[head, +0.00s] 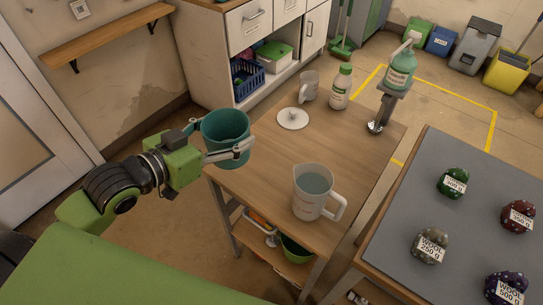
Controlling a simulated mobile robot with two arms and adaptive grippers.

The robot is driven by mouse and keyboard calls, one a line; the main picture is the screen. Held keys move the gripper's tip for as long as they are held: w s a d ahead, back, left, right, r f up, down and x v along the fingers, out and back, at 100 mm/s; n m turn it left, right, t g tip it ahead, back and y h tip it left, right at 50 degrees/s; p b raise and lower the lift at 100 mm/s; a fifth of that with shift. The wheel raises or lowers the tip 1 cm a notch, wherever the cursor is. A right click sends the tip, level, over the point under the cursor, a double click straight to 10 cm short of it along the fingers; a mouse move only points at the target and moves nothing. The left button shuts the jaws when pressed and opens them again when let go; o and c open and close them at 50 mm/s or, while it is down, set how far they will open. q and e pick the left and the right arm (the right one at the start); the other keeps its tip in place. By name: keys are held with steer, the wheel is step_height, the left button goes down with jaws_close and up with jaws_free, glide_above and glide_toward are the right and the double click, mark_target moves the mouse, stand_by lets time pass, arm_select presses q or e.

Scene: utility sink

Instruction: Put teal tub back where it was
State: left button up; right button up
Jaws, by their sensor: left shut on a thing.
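The teal tub (224,124) is upright, with its open mouth facing up. My left gripper (226,145) comes in from the left and is shut on the tub, with its fingers along the tub's sides. The tub is at the left edge of the wooden table (258,168). I cannot tell its height above the tabletop. The tub looks empty, but its bottom is hidden. My right gripper is not in view.
A clear measuring jug (312,190) stands near the table's front. A white lid (293,118), small jug (309,86), white bottle (341,87) and pump bottle (400,70) on a stand are farther back. The grey-topped table (400,205) holds several labelled wool balls.

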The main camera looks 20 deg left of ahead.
arm_select(q)
steer(key=shift+w+d, duration=0.1)
steer(key=shift+w, duration=0.15)
steer(key=shift+w+d+f, duration=1)
steer(key=shift+w+f, duration=1)
steer(key=shift+f, duration=0.1)
steer(key=shift+w+d+f, duration=1.05)
steer(key=shift+w+f, duration=1)
steer(key=shift+f, duration=0.1)
steer(key=shift+w+d+f, duration=1)
steer(key=shift+w+f, duration=1)
steer(key=shift+f, duration=0.1)
steer(key=o, duration=1.3)
steer(key=shift+f, duration=0.1)
steer(key=shift+c, duration=0.2)
